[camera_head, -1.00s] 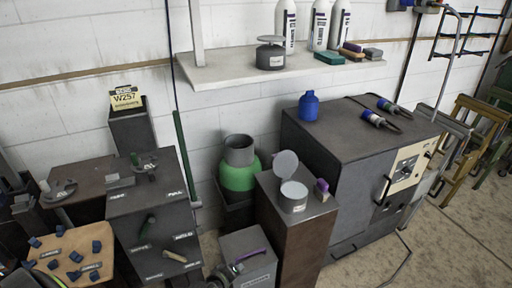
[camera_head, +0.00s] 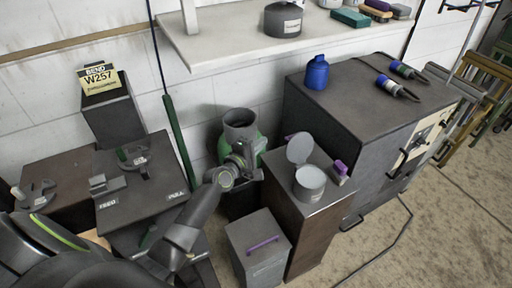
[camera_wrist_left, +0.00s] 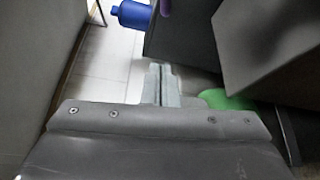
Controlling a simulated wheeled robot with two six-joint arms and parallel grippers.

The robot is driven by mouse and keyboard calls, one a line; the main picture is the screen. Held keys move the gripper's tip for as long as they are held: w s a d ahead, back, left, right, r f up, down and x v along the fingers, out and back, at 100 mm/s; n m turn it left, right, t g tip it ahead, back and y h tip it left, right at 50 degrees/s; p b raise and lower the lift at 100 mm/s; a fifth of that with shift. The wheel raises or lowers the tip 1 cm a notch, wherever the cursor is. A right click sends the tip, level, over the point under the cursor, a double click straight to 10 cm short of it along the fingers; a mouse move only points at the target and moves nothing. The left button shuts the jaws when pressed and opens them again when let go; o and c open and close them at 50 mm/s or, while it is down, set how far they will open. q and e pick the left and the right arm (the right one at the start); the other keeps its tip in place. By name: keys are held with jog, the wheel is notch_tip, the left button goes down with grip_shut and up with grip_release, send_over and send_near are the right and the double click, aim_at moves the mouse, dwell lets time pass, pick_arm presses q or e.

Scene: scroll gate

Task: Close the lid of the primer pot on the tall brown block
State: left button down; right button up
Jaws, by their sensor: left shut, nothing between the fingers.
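The primer pot (camera_head: 309,184) is a grey round tin standing upright on top of the tall brown block (camera_head: 305,238). Its round grey lid (camera_head: 300,148) stands open, tilted up at the pot's far side. My left gripper (camera_head: 254,174) is left of the block's top, apart from the pot and lid, and partly hidden by its own wrist. In the left wrist view its fingers (camera_wrist_left: 160,76) are shut with nothing between them. The pot and lid are not clearly seen there. My right gripper is not in view.
A purple-topped item (camera_head: 340,172) stands right of the pot. A green container (camera_head: 240,128) is behind my left wrist. A low grey box (camera_head: 258,252) with a purple handle stands left of the block. A dark cabinet (camera_head: 365,120) bearing a blue bottle (camera_head: 316,73) is behind right.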

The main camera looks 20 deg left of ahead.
aim_at(297, 146)
pick_arm(q)
jog(key=w+d, duration=0.2)
jog(key=w+d+p, duration=0.1)
jog(key=d, duration=0.1)
jog(key=shift+w+d, duration=0.2)
jog(key=shift+w, duration=0.15)
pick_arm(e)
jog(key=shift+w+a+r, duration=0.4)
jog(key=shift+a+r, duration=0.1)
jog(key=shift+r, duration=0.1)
